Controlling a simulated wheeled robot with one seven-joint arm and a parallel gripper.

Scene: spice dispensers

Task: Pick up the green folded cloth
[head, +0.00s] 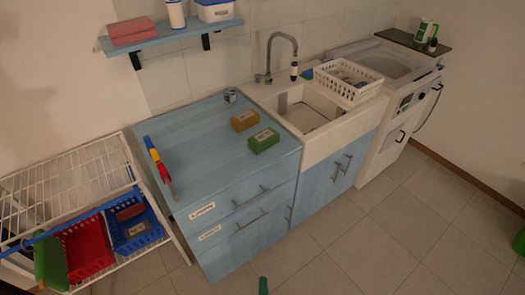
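A green block-shaped item (264,140) lies flat near the front right of the blue counter top (195,140). It is the nearest match to a green folded cloth, but at this size I cannot tell whether it is cloth or a small box. A yellow-brown item of like shape (245,120) lies just behind it, to the left. My gripper cannot be made out in the head view. A small dark green tip (263,286) shows at the bottom edge, and I cannot tell what it belongs to.
Red folded cloths (131,31) lie on the wall shelf (172,36). A sink (315,110) with a white basket (349,80) is right of the counter. A wire rack (70,185) with red (88,250) and blue (133,228) baskets stands left. The floor in front is mostly clear.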

